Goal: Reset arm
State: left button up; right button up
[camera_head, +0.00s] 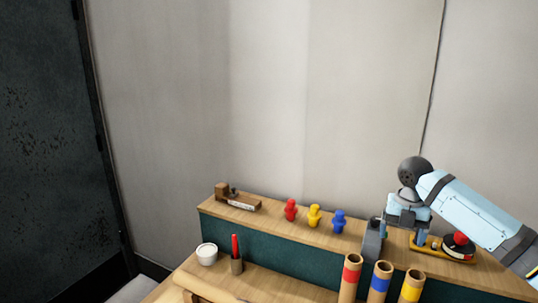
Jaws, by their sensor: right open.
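My right arm comes in from the right, and its gripper (398,236) points down over the right part of the raised wooden shelf (270,218). It is open, and I see nothing held in it. A red-topped round device on a yellow base (459,245) stands just right of the gripper, partly behind my arm. I cannot tell whether the fingers touch the shelf. My left gripper is not in view.
Red (291,209), yellow (314,215) and blue (339,221) figures stand on the shelf, left of the gripper. Three tubes with red (350,276), blue (380,281) and yellow (411,287) bands stand in front. A white cup (207,254) and a pen holder (236,265) stand lower left.

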jog(key=s+a+f+m+t+y, duration=0.1)
jog(key=s+a+f+m, duration=0.1)
jog(key=a+f, duration=0.35)
jog(key=s+a+f+m+t+y, duration=0.1)
jog(key=a+f+m, duration=0.15)
jog(key=f, duration=0.55)
jog(key=s+a+f+m+t+y+p, duration=0.1)
jog(key=s+a+f+m+t, duration=0.1)
jog(key=s+f+m, duration=0.3)
jog(key=s+a+f+m+t+y, duration=0.1)
jog(key=s+a+f+m, duration=0.3)
jog(key=s, duration=0.4)
jog(key=s+a+f+m+t+y+p, duration=0.1)
jog(key=s+a+f+m+t, duration=0.2)
jog(key=s+f+m, duration=0.3)
jog(key=shift+s+f+p, duration=0.35)
jog(key=shift+s+f, duration=0.05)
jog(key=shift+s, duration=0.05)
pick_arm(q)
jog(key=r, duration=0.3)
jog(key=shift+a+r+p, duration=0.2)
jog(key=shift+p, duration=0.2)
pick_arm(e)
jog(key=s+d+m+t+h, duration=0.1)
jog(key=s+d+m+t, duration=0.2)
jog(key=s+m, duration=0.5)
jog(key=s, duration=0.4)
jog(key=shift+s+d+f+h, duration=0.2)
jog(key=shift+s+d+h, duration=0.1)
jog(key=shift+d+h, duration=0.1)
